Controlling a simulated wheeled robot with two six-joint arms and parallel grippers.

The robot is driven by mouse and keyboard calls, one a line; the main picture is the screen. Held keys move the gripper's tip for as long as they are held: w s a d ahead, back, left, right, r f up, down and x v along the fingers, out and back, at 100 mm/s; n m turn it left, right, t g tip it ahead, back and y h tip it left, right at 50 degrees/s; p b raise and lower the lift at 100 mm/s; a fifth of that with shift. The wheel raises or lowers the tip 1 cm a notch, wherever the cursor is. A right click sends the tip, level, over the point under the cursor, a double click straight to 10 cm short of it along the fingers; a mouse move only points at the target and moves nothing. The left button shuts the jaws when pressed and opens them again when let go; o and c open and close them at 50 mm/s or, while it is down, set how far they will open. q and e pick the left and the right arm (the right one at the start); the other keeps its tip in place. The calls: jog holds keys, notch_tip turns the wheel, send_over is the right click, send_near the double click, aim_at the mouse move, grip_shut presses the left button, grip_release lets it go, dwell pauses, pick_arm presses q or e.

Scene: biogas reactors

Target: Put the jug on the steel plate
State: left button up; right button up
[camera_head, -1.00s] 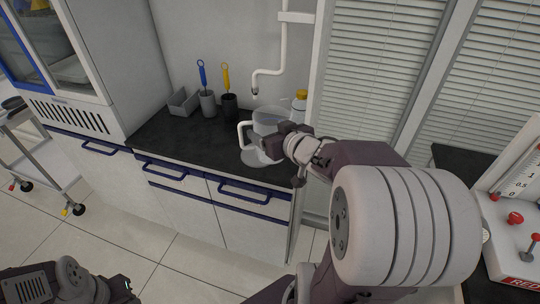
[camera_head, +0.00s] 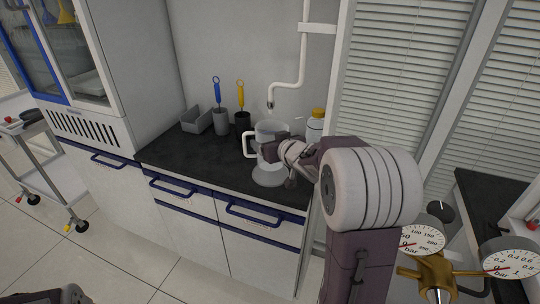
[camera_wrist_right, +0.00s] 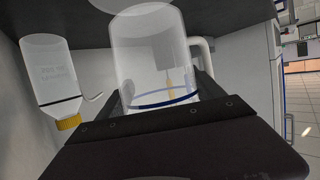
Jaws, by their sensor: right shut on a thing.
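The jug (camera_head: 268,131) is clear with a white handle on its left side in the head view. My right gripper (camera_head: 272,153) is shut around it and hides its lower part. In the right wrist view the jug (camera_wrist_right: 150,60) stands between the fingers, with its handle on the right; that view looks upside down. The round steel plate (camera_head: 270,176) lies on the dark counter just in front of and below the gripper in the head view. I cannot tell how far the jug's base is above the counter. My left gripper is out of view.
A yellow-capped bottle (camera_head: 315,128) stands right behind the jug; it also shows in the wrist view (camera_wrist_right: 48,75). Two brush holders (camera_head: 221,122) and a grey bin (camera_head: 196,121) stand to the left. A white pipe (camera_head: 302,60) hangs above. The counter's left front (camera_head: 190,158) is clear.

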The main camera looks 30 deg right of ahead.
notch_tip(320, 180, down, 4)
jog(key=b, duration=0.3)
jog(key=shift+f, duration=0.1)
jog(key=o, duration=1.5)
jog(key=shift+c, duration=0.2)
